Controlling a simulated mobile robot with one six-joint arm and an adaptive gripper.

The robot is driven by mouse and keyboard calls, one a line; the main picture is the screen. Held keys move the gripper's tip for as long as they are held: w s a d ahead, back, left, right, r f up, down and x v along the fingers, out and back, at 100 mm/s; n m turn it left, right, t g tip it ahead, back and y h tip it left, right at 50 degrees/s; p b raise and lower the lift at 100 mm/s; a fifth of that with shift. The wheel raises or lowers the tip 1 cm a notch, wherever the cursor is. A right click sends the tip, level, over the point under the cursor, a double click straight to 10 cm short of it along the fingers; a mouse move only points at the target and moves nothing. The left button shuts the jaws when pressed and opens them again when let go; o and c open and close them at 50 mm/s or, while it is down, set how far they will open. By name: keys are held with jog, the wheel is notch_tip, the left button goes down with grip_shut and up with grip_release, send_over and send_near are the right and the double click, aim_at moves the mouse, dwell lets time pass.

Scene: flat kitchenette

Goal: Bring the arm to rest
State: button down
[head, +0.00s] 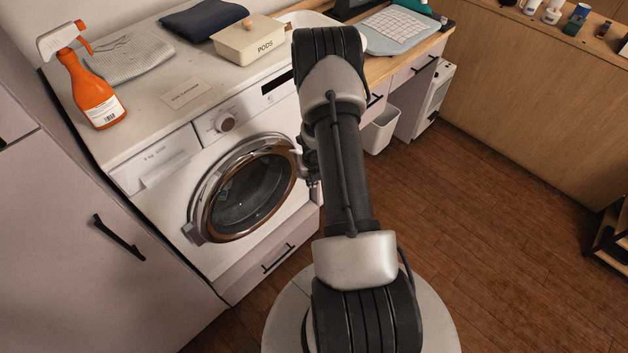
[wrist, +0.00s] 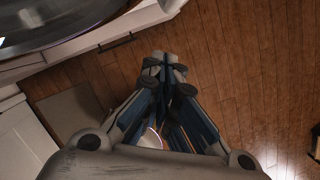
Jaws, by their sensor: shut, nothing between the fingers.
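My gripper (wrist: 165,75) shows in the wrist view with its fingertips together and nothing between them. It points down over the wooden floor. In the head view my arm rises through the middle of the picture and is folded upright in front of the washing machine. The gripper itself is mostly hidden there behind the arm, with only a dark part showing at the arm's left side.
The washing machine (head: 163,172) stands left of my arm, its round door (head: 245,190) shut. An orange spray bottle (head: 90,90), a grey cloth (head: 130,58) and a pods box (head: 248,42) are on top. A white bin (head: 381,131) stands beyond. Floor at right (head: 500,240) is clear.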

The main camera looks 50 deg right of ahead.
jog(key=p+v, duration=0.2)
jog(key=v, duration=0.3)
jog(key=shift+w+a+r, duration=0.1)
jog(key=shift+w+r, duration=0.05)
jog(key=shift+r, duration=0.1)
